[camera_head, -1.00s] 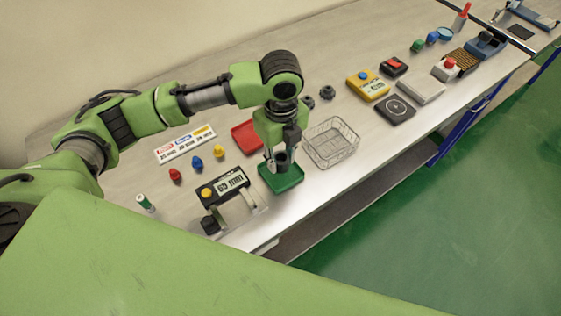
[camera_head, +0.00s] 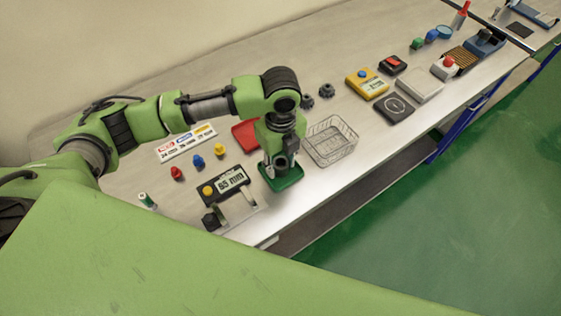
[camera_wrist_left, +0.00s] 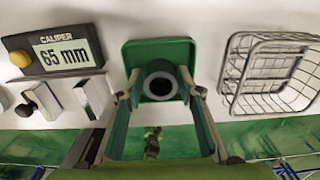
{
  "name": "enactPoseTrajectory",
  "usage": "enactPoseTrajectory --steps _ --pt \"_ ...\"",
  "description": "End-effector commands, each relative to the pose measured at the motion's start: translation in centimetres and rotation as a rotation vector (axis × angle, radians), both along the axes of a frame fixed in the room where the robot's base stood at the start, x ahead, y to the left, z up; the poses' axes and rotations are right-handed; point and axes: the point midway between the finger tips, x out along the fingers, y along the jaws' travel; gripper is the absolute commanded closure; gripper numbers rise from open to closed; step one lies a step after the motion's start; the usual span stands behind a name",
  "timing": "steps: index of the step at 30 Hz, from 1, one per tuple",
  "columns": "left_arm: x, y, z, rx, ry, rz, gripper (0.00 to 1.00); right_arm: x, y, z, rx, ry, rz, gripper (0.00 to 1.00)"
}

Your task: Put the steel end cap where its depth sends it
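The steel end cap (camera_wrist_left: 160,82) is a dark grey hollow cylinder, upright with its open end up. It is at the green tray (camera_wrist_left: 185,45), between the two fingers of my left gripper (camera_wrist_left: 160,90). The head view shows the same left gripper (camera_head: 280,165) pointing down low over the green tray (camera_head: 292,182). The fingers flank the cap closely; whether they press on it is not clear. The caliper (camera_head: 222,185) beside the tray reads 65 mm, also in the left wrist view (camera_wrist_left: 62,55). My right gripper is not in view.
A wire basket (camera_head: 345,150) stands right of the green tray. A red tray (camera_head: 243,134) lies behind it. Red, blue (camera_head: 198,162) and yellow pieces stand before a label card (camera_head: 187,144). Several devices, including a yellow box (camera_head: 367,84), fill the right of the bench.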

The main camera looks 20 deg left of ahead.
Motion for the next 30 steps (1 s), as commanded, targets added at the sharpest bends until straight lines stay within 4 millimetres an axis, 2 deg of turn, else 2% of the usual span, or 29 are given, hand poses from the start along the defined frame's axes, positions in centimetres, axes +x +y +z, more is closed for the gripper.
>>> enactPoseTrajectory --steps 5,12,18,23,30 --pt "0.2 -0.1 2.1 -0.002 -0.006 0.000 0.66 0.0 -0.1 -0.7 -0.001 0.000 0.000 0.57" --pt "0.2 -0.1 7.3 -0.003 -0.007 -0.001 0.66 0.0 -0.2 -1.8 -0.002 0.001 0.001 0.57" --pt "0.1 -0.1 10.7 -0.002 -0.004 -0.001 0.66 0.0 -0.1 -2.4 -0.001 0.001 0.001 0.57" --pt "0.0 -0.1 12.0 -0.001 -0.002 0.001 0.66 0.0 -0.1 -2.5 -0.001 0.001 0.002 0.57" --pt "0.0 -0.1 12.2 0.000 0.000 0.001 0.66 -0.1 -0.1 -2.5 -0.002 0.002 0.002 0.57"
